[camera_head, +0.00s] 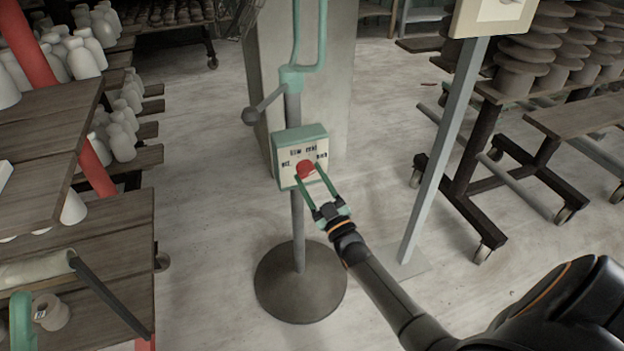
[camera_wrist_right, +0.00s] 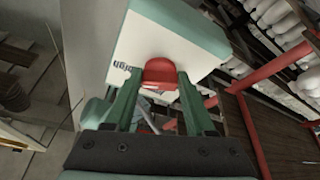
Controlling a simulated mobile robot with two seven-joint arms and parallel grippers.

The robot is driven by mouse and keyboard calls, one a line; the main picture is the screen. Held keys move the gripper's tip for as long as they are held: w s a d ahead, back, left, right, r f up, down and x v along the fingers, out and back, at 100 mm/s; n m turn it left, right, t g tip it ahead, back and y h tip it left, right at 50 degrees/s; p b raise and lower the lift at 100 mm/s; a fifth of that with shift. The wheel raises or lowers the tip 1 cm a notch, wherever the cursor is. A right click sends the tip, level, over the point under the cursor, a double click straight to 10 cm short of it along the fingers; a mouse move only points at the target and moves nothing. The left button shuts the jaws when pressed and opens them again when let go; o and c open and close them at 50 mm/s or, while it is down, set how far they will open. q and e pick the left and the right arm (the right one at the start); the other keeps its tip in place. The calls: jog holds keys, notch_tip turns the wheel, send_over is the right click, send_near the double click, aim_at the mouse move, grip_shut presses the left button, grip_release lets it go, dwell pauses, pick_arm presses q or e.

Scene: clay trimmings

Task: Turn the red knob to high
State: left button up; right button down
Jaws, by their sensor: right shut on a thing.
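The red knob (camera_head: 306,168) sits on the pale front face of a green-edged control box (camera_head: 302,140). Small dark labels stand around the knob, too small to read surely. The box is mounted on a grey post with a round base. My right gripper (camera_head: 311,176) is shut on the red knob, one green finger on each side. In the right wrist view the knob (camera_wrist_right: 160,72) shows between the fingertips, with the pale box face (camera_wrist_right: 150,42) behind it. The knob's pointing direction cannot be told. My left gripper is not in view.
A round dark base (camera_head: 300,285) carries the post on the floor. Shelves with white bottles (camera_head: 85,55) stand at the left. A wheeled rack of stacked discs (camera_head: 530,60) and a slanted grey sign post (camera_head: 440,150) stand at the right.

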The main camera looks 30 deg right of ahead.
jog(key=shift+m, duration=0.3)
jog(key=shift+c, duration=1.2)
grip_release()
pick_arm(q)
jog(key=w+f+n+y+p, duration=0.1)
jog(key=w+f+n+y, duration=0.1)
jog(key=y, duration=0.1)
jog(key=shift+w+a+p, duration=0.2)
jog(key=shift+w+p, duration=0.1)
jog(key=shift+p, duration=0.1)
pick_arm(e)
jog(key=v, duration=1.2)
jog(key=shift+s, duration=0.2)
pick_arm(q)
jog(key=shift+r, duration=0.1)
pick_arm(e)
jog(key=shift+a, duration=0.1)
